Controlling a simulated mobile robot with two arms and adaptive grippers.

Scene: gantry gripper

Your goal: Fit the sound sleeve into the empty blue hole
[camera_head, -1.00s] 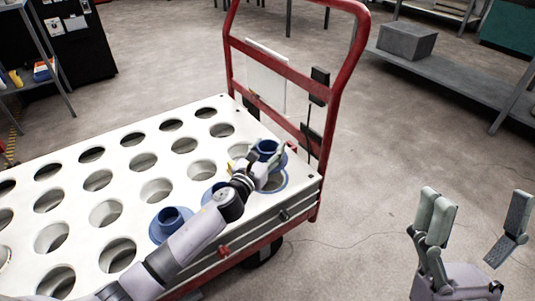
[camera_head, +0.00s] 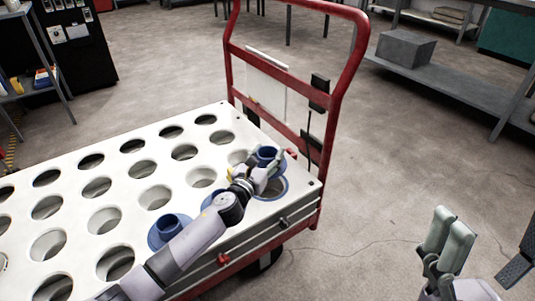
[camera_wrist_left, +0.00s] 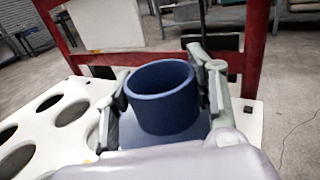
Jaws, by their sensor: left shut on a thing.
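My left gripper (camera_head: 266,170) is shut on a blue sleeve (camera_head: 266,154) near the right corner of the white perforated top. The left wrist view shows the sleeve (camera_wrist_left: 162,92) upright between the fingers, its upper tube open. Just below and right of the sleeve is the blue-ringed hole (camera_head: 283,192), partly covered by the gripper; the sleeve appears held above it. Another blue sleeve (camera_head: 170,226) sits in a hole at the front edge. A third blue piece (camera_head: 208,200) is mostly hidden behind my left arm.
The white cart top (camera_head: 128,178) has many plain round holes. A red cart handle (camera_head: 340,85) rises just behind the held sleeve. A grey box (camera_head: 405,48) lies on a shelf at the back right. The floor right of the cart is open.

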